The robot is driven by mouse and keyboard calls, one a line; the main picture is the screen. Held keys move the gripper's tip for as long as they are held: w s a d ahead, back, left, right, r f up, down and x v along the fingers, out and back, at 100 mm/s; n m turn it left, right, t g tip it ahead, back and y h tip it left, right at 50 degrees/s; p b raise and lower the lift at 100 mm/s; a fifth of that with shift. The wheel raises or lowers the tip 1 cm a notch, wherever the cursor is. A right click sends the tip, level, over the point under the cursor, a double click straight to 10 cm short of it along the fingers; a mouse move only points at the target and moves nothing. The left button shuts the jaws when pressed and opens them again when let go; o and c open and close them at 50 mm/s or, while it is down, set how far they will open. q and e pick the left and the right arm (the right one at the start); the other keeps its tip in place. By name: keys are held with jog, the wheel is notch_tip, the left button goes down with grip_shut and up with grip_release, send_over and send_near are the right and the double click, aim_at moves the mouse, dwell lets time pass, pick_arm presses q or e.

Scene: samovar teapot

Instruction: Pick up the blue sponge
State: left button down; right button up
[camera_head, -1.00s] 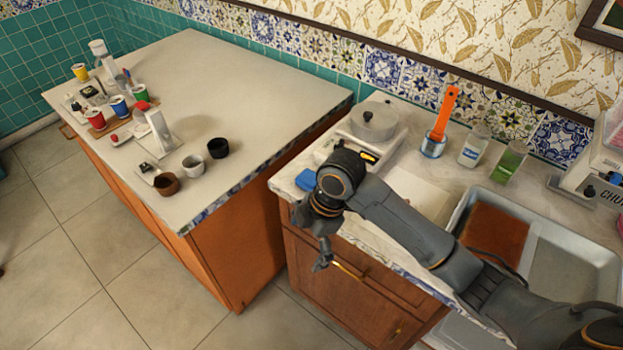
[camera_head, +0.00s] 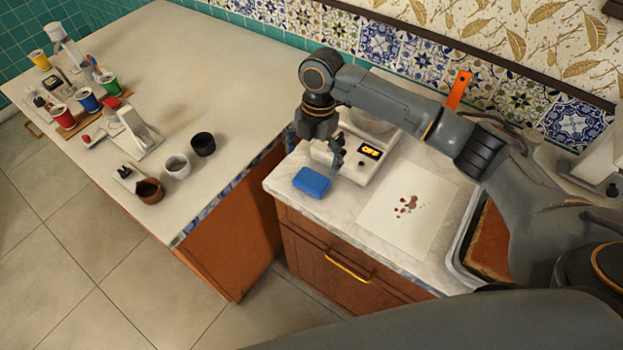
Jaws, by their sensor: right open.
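The blue sponge (camera_head: 312,182) lies flat on the marble counter near its front left corner. My right gripper (camera_head: 338,166) is above and just behind the sponge, pointing down, apart from it as far as I can see. It is open and holds nothing. My right arm comes in from the right and covers part of the back of the counter. My left gripper is not in view.
A scale-like device (camera_head: 365,168) reading "OFF" stands close behind the sponge. A white sheet with brown stains (camera_head: 405,215) lies to the right, before a sink tray (camera_head: 462,247). A gap separates the island (camera_head: 215,90) with cups from this counter.

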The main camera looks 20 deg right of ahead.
aim_at(312, 179)
notch_tip(312, 179, down, 3)
jog(key=shift+d+f+p, duration=0.1)
jog(key=shift+f+p, duration=0.05)
jog(key=shift+p, duration=0.55)
notch_tip(312, 179, down, 2)
jog(key=shift+s+f, duration=0.15)
jog(key=shift+f, duration=0.45)
jog(key=c, duration=0.8)
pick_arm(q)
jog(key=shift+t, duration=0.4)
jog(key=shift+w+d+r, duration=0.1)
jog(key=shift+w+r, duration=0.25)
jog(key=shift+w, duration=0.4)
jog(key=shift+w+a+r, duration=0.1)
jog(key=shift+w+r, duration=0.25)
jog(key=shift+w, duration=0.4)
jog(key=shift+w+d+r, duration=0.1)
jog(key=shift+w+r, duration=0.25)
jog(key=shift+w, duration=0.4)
pick_arm(e)
jog(key=shift+r, duration=0.1)
jog(key=shift+c, duration=0.5)
